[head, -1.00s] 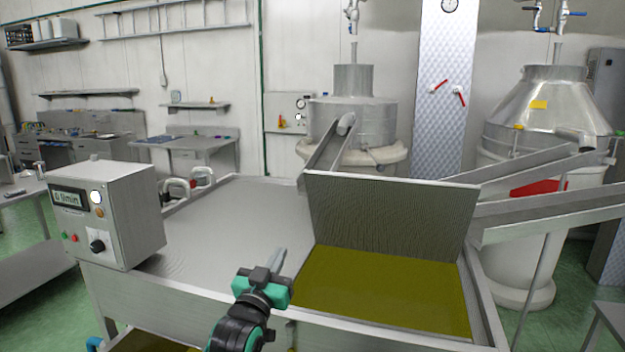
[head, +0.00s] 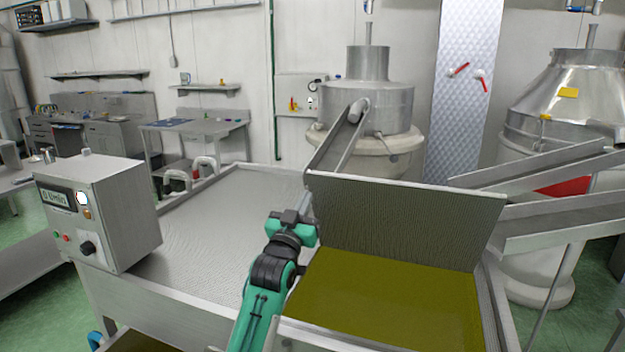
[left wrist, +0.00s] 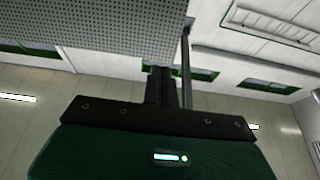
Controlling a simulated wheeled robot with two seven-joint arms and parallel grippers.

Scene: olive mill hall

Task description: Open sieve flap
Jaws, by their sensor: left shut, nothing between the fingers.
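The sieve flap (head: 400,222), a grey perforated panel, stands raised and nearly upright behind an opening filled with yellow-green oil (head: 385,300). My left gripper (head: 304,203) is shut and empty at the flap's left edge, over the machine's flat top. I cannot tell whether its fingers touch the flap. In the left wrist view the closed fingers (left wrist: 162,86) point up, and the flap's perforated face (left wrist: 110,22) fills the upper left. My right gripper is not in view.
A control box (head: 100,215) with a display and knob stands on the front left corner of the machine top (head: 215,240). Metal chutes (head: 570,220) lie to the right. A steel vessel (head: 368,105) stands behind.

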